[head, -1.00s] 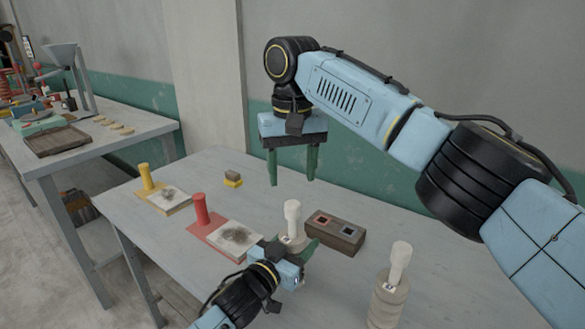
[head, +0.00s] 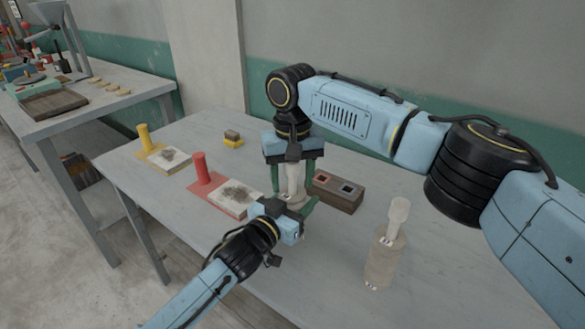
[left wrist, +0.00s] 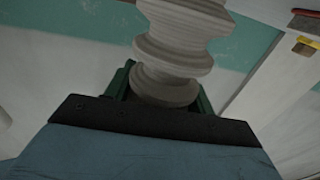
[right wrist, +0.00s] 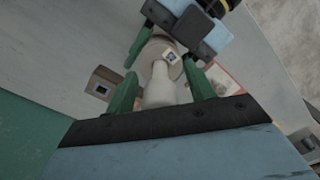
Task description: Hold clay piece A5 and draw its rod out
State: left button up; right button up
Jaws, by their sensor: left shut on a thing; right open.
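A pale ribbed clay piece (left wrist: 178,50) is held between the fingers of my left gripper (left wrist: 165,88), which is shut on it. In the head view my left gripper (head: 300,212) covers most of it. A pale rod (head: 293,178) stands upright out of its top. A small tag (right wrist: 169,57) shows on the piece; I cannot read it. My right gripper (head: 292,178) is open, pointing down from above, its fingers on either side of the rod. The right wrist view shows the rod's light end (right wrist: 160,88) between the open fingers; I cannot tell whether they touch it.
A second clay piece (head: 384,258) with a rod (head: 398,214) stands at the right. A red stand (head: 202,190) and a yellow stand (head: 150,157) are at the left. The front middle of the table is clear.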

jog(key=c, duration=1.1)
jog(key=shift+r, duration=1.15)
dwell(0.4)
jog(key=shift+r, duration=2.35)
pick_arm(q)
jog(key=o, duration=1.5)
